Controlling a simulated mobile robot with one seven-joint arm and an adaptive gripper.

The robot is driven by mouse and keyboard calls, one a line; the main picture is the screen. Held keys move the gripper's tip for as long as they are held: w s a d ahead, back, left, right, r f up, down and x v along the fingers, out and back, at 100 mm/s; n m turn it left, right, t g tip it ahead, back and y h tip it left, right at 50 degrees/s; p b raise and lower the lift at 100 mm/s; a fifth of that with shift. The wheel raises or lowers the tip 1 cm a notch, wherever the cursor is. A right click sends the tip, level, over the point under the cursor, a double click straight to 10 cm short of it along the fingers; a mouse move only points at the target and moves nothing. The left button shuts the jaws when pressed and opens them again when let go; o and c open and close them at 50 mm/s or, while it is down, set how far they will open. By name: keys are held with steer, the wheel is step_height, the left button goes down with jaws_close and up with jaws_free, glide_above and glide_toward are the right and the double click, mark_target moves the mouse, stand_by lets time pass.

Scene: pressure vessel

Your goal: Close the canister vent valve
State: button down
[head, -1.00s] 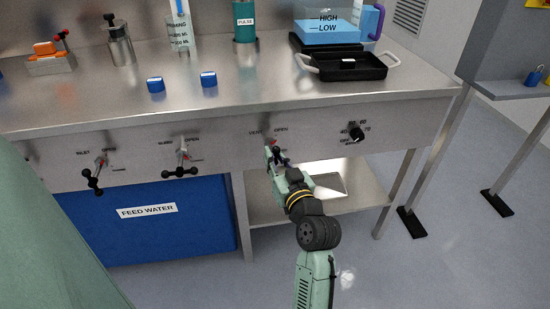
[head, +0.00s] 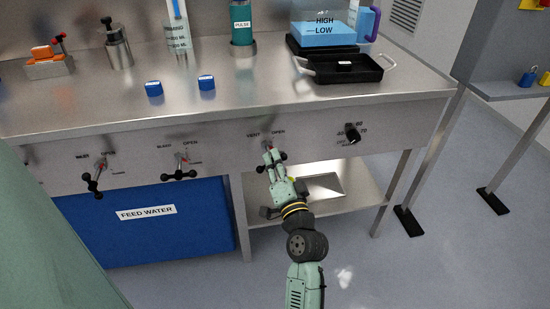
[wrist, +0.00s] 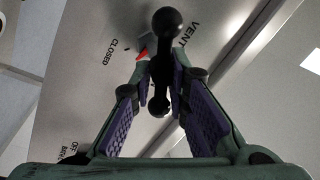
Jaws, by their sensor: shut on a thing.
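The vent valve (head: 260,168) is on the bench's front panel, under the VENT and OPEN labels. It has a black bar handle with ball ends. In the wrist view the handle (wrist: 164,22) stands between my fingers, one ball beyond the fingertips and another between the fingers. A red pointer (wrist: 142,55) shows beside it, near the CLOSED label (wrist: 119,52). My gripper (head: 271,160) is shut on the handle; it also shows in the wrist view (wrist: 161,65). Fingers hide part of the handle and the valve's stem.
Two similar valves (head: 179,174) (head: 94,180) are to the left on the panel. A black knob (head: 352,133) is to the right. Below are a blue FEED WATER tank (head: 150,235) and a lower shelf (head: 360,201). Open floor lies to the right.

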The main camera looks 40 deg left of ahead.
steer(key=m+p, duration=0.1)
steer(key=m+t, duration=0.1)
steer(key=m, duration=0.1)
steer(key=m+p, duration=0.1)
steer(key=m, duration=0.1)
steer(key=shift+s+a+r+p, duration=0.1)
steer(key=shift+a+r+p, duration=0.05)
steer(key=shift+r+p, duration=0.15)
steer(key=shift+f+m+t+h+p, duration=0.15)
steer(key=shift+m+t+h+p, duration=0.35)
steer(key=shift+m, duration=0.7)
steer(key=shift+f+m, duration=0.1)
steer(key=shift+m, duration=0.2)
steer(key=c, duration=1.7)
jaws_free()
steer(key=shift+o, duration=0.2)
steer(key=shift+f, duration=0.15)
